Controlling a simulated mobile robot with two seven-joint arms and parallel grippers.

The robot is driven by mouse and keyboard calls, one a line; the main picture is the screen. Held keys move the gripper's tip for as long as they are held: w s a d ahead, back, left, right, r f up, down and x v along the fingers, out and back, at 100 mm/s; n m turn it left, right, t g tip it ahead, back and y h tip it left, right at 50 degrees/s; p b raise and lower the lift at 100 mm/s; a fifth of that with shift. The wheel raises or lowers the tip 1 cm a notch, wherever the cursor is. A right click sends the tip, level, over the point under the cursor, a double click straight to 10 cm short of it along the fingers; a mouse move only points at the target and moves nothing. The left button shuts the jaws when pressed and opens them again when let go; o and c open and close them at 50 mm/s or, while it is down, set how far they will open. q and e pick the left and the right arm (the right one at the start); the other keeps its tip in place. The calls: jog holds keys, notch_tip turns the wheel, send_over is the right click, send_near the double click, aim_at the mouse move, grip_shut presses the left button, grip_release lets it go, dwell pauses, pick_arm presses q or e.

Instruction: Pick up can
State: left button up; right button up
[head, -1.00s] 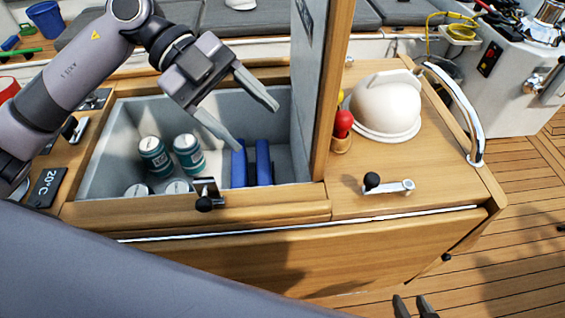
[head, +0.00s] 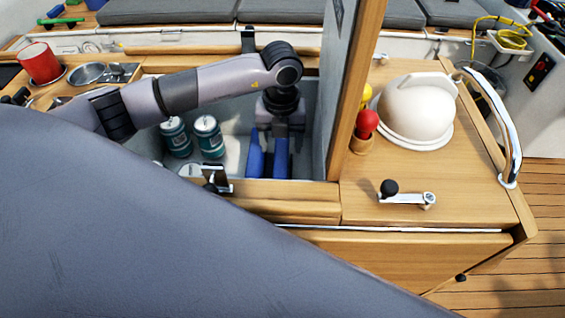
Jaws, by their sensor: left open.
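Two teal cans with silver tops, one can (head: 176,138) on the left and another can (head: 209,137) beside it, stand upright in the open grey cool box (head: 231,160). The pale top of a further can (head: 190,170) shows near the front wall, partly hidden by my arm. My left gripper (head: 281,135) points down into the box, right of the cans and over the blue blocks. It is open, and I see no can between its fingers. Its fingertips are small and partly lost against the blocks. My right gripper is out of view.
Blue blocks (head: 256,158) stand at the box's right end. A raised wooden lid (head: 357,85) bounds it on the right. A white domed object (head: 415,108) and red and yellow knobs (head: 366,122) are beyond. A red cup (head: 40,63) is at left.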

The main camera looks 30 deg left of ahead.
aim_at(281, 154)
pick_arm(q)
jog(key=shift+f, duration=1.95)
grip_shut()
jog(key=shift+r, duration=0.1)
jog(key=shift+r, duration=0.15)
